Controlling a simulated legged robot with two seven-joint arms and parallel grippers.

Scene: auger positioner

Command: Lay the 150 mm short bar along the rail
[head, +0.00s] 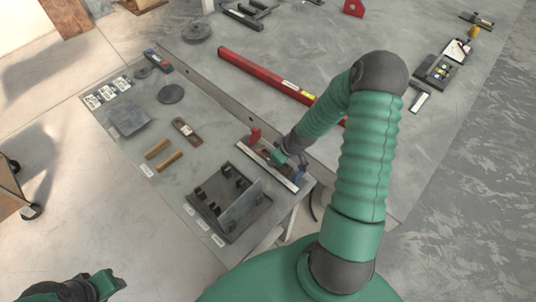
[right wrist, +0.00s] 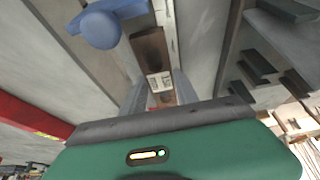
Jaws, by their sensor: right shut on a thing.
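A dark tray with dividers (head: 240,215) sits in front of the rail. Two brass-coloured bars (head: 165,155) and a brown tool (head: 186,131) lie to the left. A long red beam (head: 265,72) lies behind. A blue knob (right wrist: 100,28) is close in the right wrist view.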

